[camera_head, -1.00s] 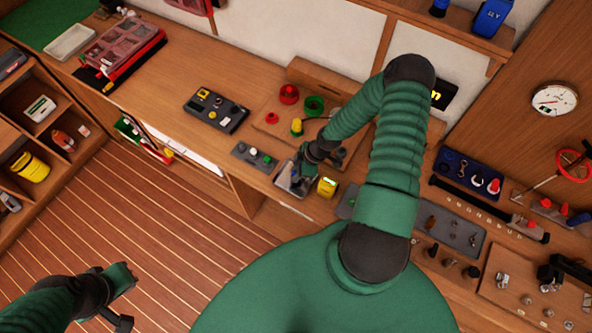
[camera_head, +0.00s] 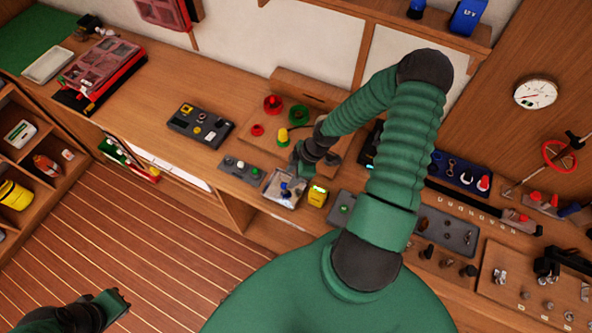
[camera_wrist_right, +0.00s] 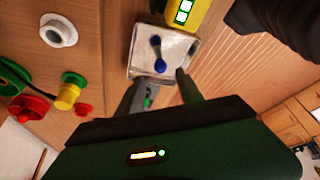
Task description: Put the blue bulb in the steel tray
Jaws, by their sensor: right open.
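The steel tray (camera_head: 272,197) is a small square pale metal tray on the wooden bench; it also shows in the right wrist view (camera_wrist_right: 180,45). The blue bulb (camera_head: 286,191) lies inside the tray; in the right wrist view its rounded blue end (camera_wrist_right: 160,66) points toward my gripper. My right gripper (camera_head: 299,168) is just beyond the tray, clear of the bulb. In the right wrist view its two fingers are apart with nothing between them (camera_wrist_right: 162,82). My left gripper (camera_head: 122,298) hangs low at the left, away from the bench; its jaws are unclear.
A yellow device (camera_head: 318,196) with a lit display stands right beside the tray. A grey panel with bulbs (camera_head: 241,170) is left of it. A wooden board (camera_head: 310,125) with red, green and yellow parts lies behind.

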